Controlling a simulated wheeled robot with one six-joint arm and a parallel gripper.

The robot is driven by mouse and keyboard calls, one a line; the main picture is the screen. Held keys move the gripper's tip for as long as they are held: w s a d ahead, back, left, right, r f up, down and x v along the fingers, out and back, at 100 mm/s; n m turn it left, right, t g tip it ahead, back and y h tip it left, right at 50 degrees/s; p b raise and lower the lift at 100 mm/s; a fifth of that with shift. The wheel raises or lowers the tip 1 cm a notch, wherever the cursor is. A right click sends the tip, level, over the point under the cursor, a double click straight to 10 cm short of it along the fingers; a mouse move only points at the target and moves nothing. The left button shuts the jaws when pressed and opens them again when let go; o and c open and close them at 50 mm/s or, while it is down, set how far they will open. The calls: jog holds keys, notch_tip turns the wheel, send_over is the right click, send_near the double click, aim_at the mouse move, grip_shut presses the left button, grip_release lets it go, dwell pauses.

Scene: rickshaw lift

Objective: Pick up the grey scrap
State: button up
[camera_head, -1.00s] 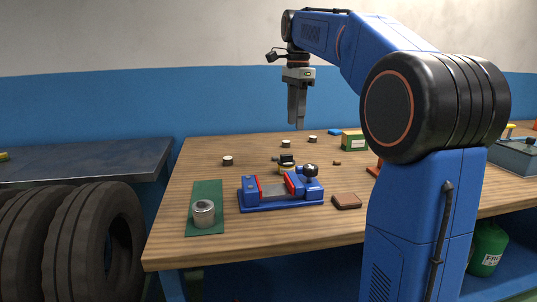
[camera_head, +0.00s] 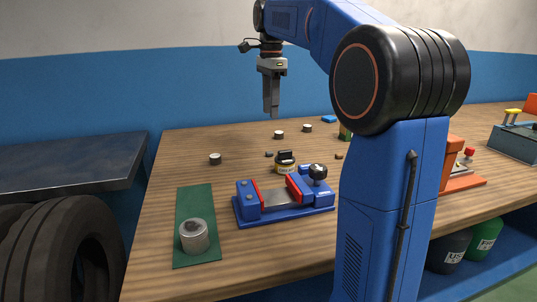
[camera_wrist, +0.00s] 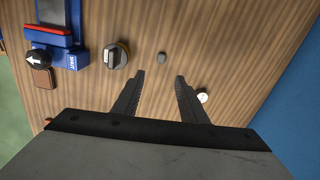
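The grey scrap (camera_head: 269,154) is a small dark grey piece lying on the wooden bench, left of and behind the black-topped tin. In the wrist view the grey scrap (camera_wrist: 161,57) shows just beyond my fingertips, near the line between them. My gripper (camera_head: 271,115) points down above the far part of the bench. In the wrist view my gripper (camera_wrist: 159,76) has its two fingers spread, with only bare wood between them. Nothing hides the scrap in either view.
The black-topped tin (camera_head: 285,165) stands close to the scrap, behind the blue vise (camera_head: 285,203). White-topped round pieces (camera_head: 215,159) are scattered around. A metal cylinder (camera_head: 194,237) stands on a green mat (camera_head: 195,200). My arm hides part of the bench's right side.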

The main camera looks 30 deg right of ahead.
send_over(269, 152)
jog(key=f, duration=0.8)
jog(key=shift+s+d, duration=0.15)
jog(key=shift+d, duration=0.05)
jog(key=shift+w+a+f, duration=0.1)
jog(key=shift+f, duration=1.4)
jog(key=shift+w+f, duration=0.1)
jog(key=shift+f, duration=1.35)
grip_shut()
